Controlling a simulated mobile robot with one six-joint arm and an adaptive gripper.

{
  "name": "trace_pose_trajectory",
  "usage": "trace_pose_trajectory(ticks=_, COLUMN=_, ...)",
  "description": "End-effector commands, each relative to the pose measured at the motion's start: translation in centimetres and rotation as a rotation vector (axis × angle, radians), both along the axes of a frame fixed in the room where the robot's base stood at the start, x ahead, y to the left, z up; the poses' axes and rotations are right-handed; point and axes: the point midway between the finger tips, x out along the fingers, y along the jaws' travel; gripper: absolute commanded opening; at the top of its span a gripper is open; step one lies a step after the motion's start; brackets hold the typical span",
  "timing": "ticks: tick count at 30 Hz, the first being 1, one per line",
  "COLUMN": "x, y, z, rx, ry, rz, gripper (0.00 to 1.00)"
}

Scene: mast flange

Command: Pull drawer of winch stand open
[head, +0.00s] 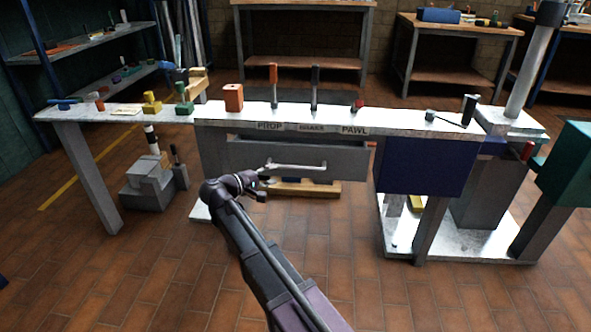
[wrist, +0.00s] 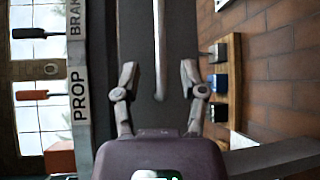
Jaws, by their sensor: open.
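The grey drawer front (head: 335,158) of the winch stand (head: 212,150) sits below the labels PROP, BRAKE and PAWL. A dark gap shows above the drawer front; I cannot tell how far out the drawer stands. Its pale bar handle (head: 300,167) runs across the front. My gripper (head: 262,186) is at the handle's left end in the head view. In the wrist view my open gripper (wrist: 158,68) has one finger on each side of the handle bar (wrist: 160,40), with space between bar and fingers. The drawer front (wrist: 137,30) shows behind it.
A wooden board (wrist: 234,80) with several coloured blocks lies below the drawer. An orange block (head: 233,97) and upright levers (head: 315,85) stand on the top. A blue panel (head: 424,165) hangs at right. Grey steps (head: 148,188) stand at left. The floor in front is clear.

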Motion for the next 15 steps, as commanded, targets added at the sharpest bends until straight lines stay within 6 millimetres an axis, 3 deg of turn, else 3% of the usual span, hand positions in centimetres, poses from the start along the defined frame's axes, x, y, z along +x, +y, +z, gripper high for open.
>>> trace_pose_trajectory(ticks=15, x=4.9, y=-5.3, z=-1.1, rx=0.0, ry=0.001, rz=-0.001, gripper=0.54)
